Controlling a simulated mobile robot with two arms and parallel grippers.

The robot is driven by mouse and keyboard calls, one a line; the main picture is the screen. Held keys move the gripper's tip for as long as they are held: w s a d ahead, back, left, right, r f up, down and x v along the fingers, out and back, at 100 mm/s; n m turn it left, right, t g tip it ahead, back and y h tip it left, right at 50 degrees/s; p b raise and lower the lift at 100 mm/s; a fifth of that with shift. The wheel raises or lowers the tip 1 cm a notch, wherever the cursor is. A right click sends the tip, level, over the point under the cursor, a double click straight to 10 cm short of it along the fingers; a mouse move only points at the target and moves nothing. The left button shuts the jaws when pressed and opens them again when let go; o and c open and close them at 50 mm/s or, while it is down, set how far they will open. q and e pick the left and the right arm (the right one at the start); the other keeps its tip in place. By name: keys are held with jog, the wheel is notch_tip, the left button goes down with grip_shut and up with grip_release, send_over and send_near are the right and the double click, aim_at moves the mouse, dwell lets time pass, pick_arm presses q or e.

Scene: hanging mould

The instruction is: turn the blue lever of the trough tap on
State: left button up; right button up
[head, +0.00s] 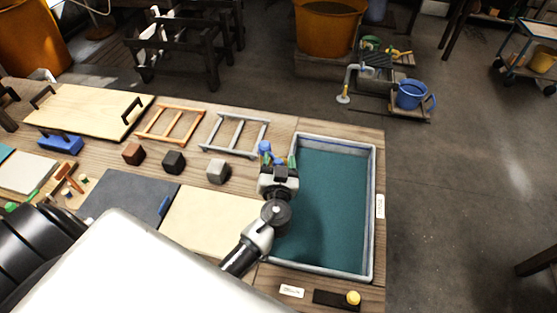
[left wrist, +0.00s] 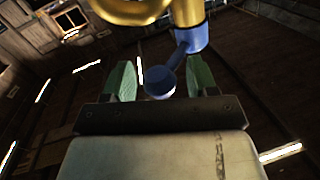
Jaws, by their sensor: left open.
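The trough tap's blue lever (head: 264,147) shows at the left rim of the trough (head: 371,200), just beyond my left gripper (head: 278,161). In the left wrist view, the blue lever (left wrist: 160,79) has its round knob end between the two green fingers of my left gripper (left wrist: 161,80). The fingers are apart, with a gap visible on each side of the knob. The lever's arm runs up and right to a blue collar on the brass tap (left wrist: 135,8). The tap body is mostly hidden by my gripper in the head view. My right gripper is not in view.
The trough holds dark teal water. Left of it are a pale board (head: 212,221), a grey slab (head: 128,203), several small cubes and a grey frame (head: 236,134). A yellow knob (head: 353,298) sits at the front edge.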

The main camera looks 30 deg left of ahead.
pick_arm(q)
jog(key=shift+s, duration=0.1)
jog(key=c, duration=1)
jog(key=shift+r, duration=0.1)
grip_shut()
